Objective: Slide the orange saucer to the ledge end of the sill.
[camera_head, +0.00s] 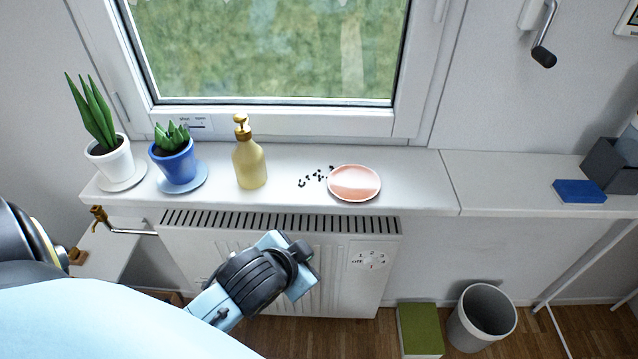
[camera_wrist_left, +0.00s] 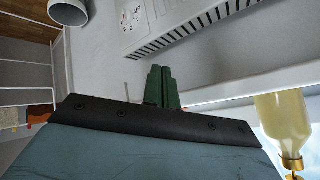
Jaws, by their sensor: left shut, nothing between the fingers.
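The orange saucer (camera_head: 354,182) lies flat and empty near the front edge of the white sill (camera_head: 415,170), right of the middle. It does not show in the left wrist view. My left arm (camera_head: 262,277) reaches in front of the radiator, below and to the left of the saucer and apart from it. Its fingers are hard to make out in the head view. In the left wrist view my left gripper (camera_wrist_left: 162,84) has its green fingers together, with nothing between them. My right gripper is not in view.
Small dark bits (camera_head: 315,177) lie just left of the saucer. A yellow soap dispenser (camera_head: 249,165), a blue pot (camera_head: 173,160) and a white pot (camera_head: 109,160) stand further left. Right of the saucer the sill is clear to a seam; beyond lies a blue block (camera_head: 579,191).

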